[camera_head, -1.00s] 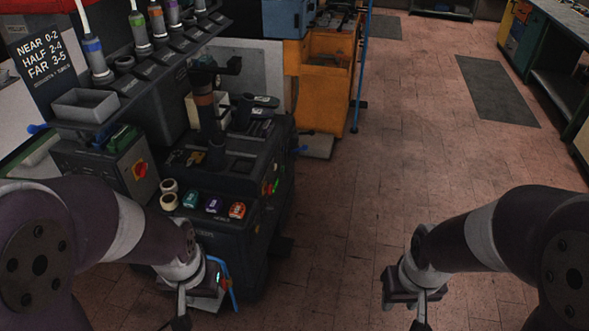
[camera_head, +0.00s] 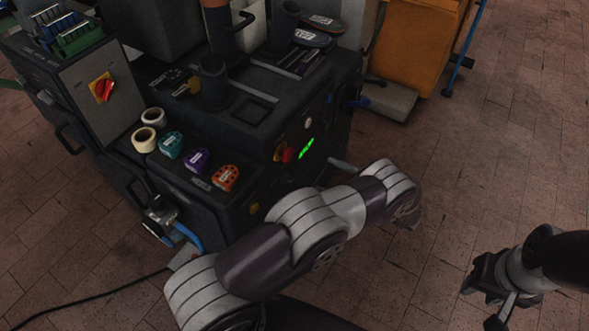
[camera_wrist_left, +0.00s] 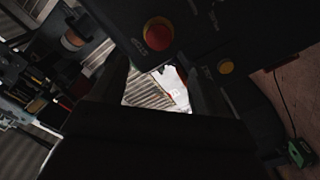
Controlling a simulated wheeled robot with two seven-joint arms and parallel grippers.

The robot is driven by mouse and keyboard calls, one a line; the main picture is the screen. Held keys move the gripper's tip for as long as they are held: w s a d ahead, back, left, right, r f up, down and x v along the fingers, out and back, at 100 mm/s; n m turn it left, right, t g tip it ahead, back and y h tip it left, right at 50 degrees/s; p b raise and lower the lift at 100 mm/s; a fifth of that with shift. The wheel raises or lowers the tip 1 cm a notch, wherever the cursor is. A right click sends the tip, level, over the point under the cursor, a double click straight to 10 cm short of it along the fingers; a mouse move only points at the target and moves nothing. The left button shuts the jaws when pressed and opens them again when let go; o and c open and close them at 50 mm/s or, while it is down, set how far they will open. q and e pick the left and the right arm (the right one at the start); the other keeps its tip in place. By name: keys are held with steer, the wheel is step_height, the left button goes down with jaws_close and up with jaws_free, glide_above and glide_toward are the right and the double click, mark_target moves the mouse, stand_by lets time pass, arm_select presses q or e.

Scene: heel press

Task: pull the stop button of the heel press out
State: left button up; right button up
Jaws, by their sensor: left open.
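The stop button, a round red mushroom head with a yellow ring, shows in the left wrist view (camera_wrist_left: 158,33) at the top, just beyond my left gripper (camera_wrist_left: 160,78). The gripper's dark fingers are open and apart from the button.
A yellow button (camera_wrist_left: 226,67) lies near the stop button. A control box (camera_head: 100,85) with a red rotary switch and tape rolls (camera_head: 172,145) are at the left.

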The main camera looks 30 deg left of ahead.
mark_target(290, 157)
arm_select(q)
steer(key=a, duration=0.7)
steer(key=w+a, duration=0.1)
steer(key=a, duration=0.3)
steer(key=shift+a+r, duration=0.1)
steer(key=shift+a, duration=0.25)
